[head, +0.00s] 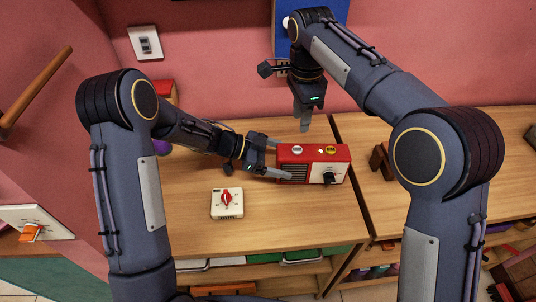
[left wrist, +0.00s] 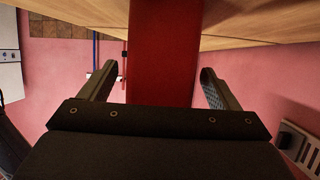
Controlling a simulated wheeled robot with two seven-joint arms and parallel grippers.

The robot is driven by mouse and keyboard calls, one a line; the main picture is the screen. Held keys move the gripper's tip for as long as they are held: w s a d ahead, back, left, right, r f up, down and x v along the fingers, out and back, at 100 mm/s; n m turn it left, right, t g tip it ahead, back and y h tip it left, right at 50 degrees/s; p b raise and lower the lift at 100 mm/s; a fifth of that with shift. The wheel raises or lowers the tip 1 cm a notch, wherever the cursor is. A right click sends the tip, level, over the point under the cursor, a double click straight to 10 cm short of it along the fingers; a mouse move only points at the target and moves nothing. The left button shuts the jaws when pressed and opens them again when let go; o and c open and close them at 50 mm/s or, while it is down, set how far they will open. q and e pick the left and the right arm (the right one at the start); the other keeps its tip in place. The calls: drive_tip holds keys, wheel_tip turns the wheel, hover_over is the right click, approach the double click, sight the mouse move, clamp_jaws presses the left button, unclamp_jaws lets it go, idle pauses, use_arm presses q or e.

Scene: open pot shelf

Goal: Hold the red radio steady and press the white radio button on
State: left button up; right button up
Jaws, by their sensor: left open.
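The red radio (head: 290,174) stands on the wooden shelf top, with a cream front panel, a black knob and a dark grille. My left gripper (head: 279,160) is open at the radio's left end, one finger on the far side and one on the near side. In the left wrist view the radio (left wrist: 165,50) lies between the fingers with gaps on both sides. My right gripper (head: 303,128) points down behind and above the radio, fingers together and empty.
A white box with a red knob (head: 227,203) sits in front and to the left. A brown wooden object (head: 380,162) stands right of the radio. The pink wall with a white switch (head: 145,42) is behind. The shelf's front edge is near.

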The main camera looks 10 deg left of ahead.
use_arm(q)
drive_tip(key=shift+x, duration=1.4)
drive_tip(key=shift+c, duration=0.4)
drive_tip(key=c, duration=1.5)
use_arm(e)
clamp_jaws()
